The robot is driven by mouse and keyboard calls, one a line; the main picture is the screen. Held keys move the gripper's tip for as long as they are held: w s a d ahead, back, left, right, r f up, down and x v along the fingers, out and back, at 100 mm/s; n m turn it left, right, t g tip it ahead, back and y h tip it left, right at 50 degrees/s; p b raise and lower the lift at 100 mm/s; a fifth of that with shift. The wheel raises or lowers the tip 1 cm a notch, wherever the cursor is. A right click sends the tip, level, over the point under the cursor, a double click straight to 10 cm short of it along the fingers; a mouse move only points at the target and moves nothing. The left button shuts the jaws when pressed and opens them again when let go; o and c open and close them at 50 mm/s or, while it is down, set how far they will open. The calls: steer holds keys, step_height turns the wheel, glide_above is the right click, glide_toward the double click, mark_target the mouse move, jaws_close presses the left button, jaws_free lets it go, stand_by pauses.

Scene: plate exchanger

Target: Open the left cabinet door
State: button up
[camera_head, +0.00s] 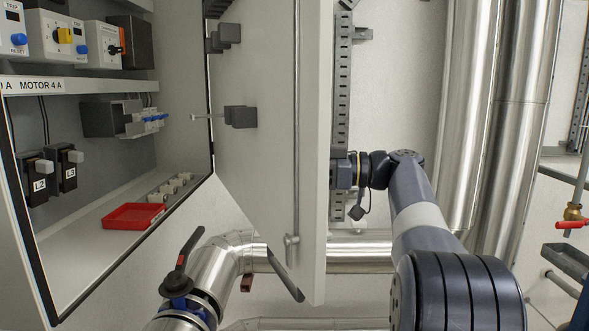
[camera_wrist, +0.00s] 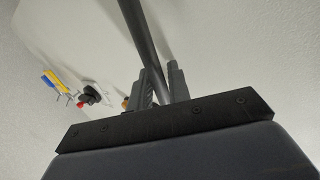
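The left cabinet door (camera_head: 262,140) stands swung wide open, and its inner face shows in the head view. It carries a vertical rod (camera_head: 296,120) and dark latch blocks (camera_head: 240,117). My gripper is beyond the door's right edge in the head view, with its fingertips hidden by the door. In the wrist view, my gripper (camera_wrist: 163,80) has its two fingers close together on either side of a dark grey bar (camera_wrist: 142,32), apparently the door handle. The fingers look shut on it, though the contact itself is partly hidden.
The open cabinet holds switches, a shelf and a red tray (camera_head: 133,216). Pipes with a dark valve lever (camera_head: 188,248) lie below the door. The wrist view shows yellow-handled tools (camera_wrist: 50,79) and a red knob (camera_wrist: 80,105).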

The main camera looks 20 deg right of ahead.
steer(key=shift+o, duration=1.2)
steer(key=shift+f, duration=0.1)
steer(key=shift+s+d, duration=0.15)
steer(key=shift+d, duration=0.2)
steer(key=b+v, duration=0.2)
steer(key=v, duration=0.8)
steer(key=p+x, duration=0.2)
steer(key=x, duration=0.9)
steer(key=shift+d, duration=0.1)
